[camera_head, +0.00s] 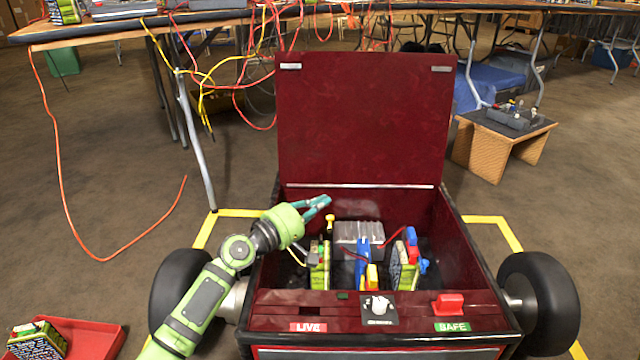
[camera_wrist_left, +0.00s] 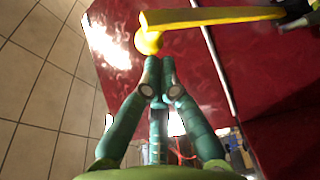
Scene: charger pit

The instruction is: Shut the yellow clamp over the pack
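The yellow clamp (camera_head: 330,224) shows in the head view as a raised yellow lever with a knob, beside a green-and-yellow patterned pack (camera_head: 318,268) in the left of the open dark red box. In the left wrist view the clamp is a long yellow bar (camera_wrist_left: 215,16) with a round knob at its near end. My left gripper (camera_head: 328,206) is above the box's left side, its teal fingertips (camera_wrist_left: 160,72) together and just short of the knob. I cannot tell whether they touch it. Nothing shows between the fingers. My right gripper is in neither view.
The box (camera_head: 470,255) has its lid (camera_head: 365,120) standing open behind. Inside are a grey finned block (camera_head: 358,234), a blue part (camera_head: 363,250) and another pack (camera_head: 402,272). A red switch (camera_head: 448,304) and a dial (camera_head: 378,306) sit in front. A red tray (camera_head: 95,338) lies lower left.

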